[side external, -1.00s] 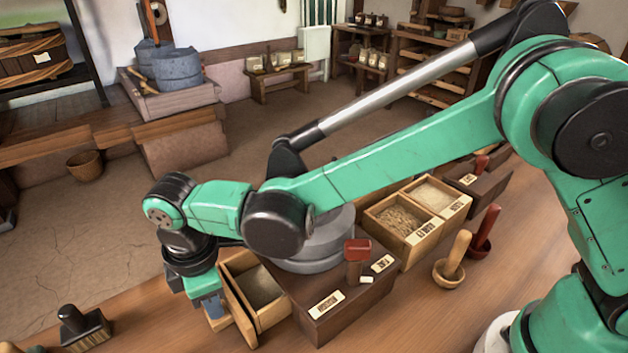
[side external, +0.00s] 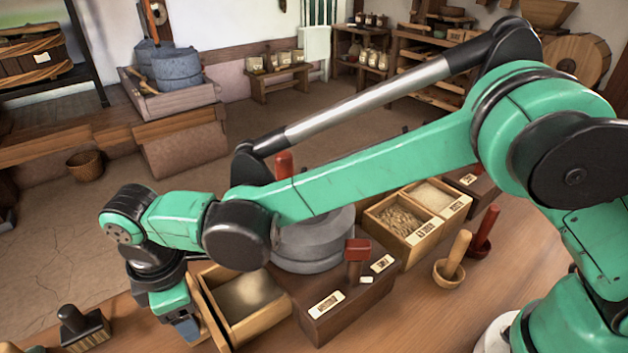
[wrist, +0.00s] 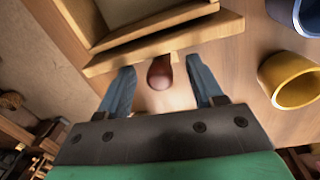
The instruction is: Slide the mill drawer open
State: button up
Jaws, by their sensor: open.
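The mill drawer (side external: 226,329) stands well out from the left side of the dark wooden mill box (side external: 340,312), with pale meal inside. A grey round millstone (side external: 313,248) sits on the box. My gripper (side external: 190,329) is low at the drawer's outer front. In the wrist view, my gripper (wrist: 160,66) is open, its two blue fingers on either side of a round brown knob (wrist: 161,75) on the drawer front (wrist: 190,38). Gaps show between the knob and both fingers. The side view hides the knob.
A dark stamp-like tool (side external: 84,327) stands on the bench left of my gripper. A yellow cup (wrist: 295,82) and a blue vessel (wrist: 287,12) show at the right of the wrist view. Grain boxes (side external: 405,238) and a mortar with pestle (side external: 449,272) stand right of the mill.

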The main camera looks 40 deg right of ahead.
jog(key=r, duration=0.5)
jog(key=shift+s+r, duration=0.15)
jog(key=shift+s, duration=0.05)
jog(key=shift+w+d+r, duration=0.1)
jog(key=shift+w+d, duration=0.05)
jog(key=shift+w, duration=0.05)
jog(key=w+d+r+m+t, duration=0.2)
jog(key=w+d+r, duration=0.15)
jog(key=d, duration=0.45)
jog(key=w+d+r+m+t, duration=0.2)
jog(key=d+r+m, duration=0.15)
jog(key=d, duration=0.45)
jog(key=w+d+r+m+t, duration=0.2)
jog(key=d+r, duration=0.3)
jog(key=d, duration=0.4)
jog(key=s+d+f+m, duration=0.2)
jog(key=s+f+m, duration=0.2)
jog(key=s, duration=0.2)
jog(key=s+d+f+m, duration=0.2)
jog(key=s+f+m, duration=0.2)
jog(key=s, duration=0.3)
jog(key=shift+d+m, duration=0.25)
jog(key=shift+m, duration=0.1)
jog(key=shift+s, duration=0.1)
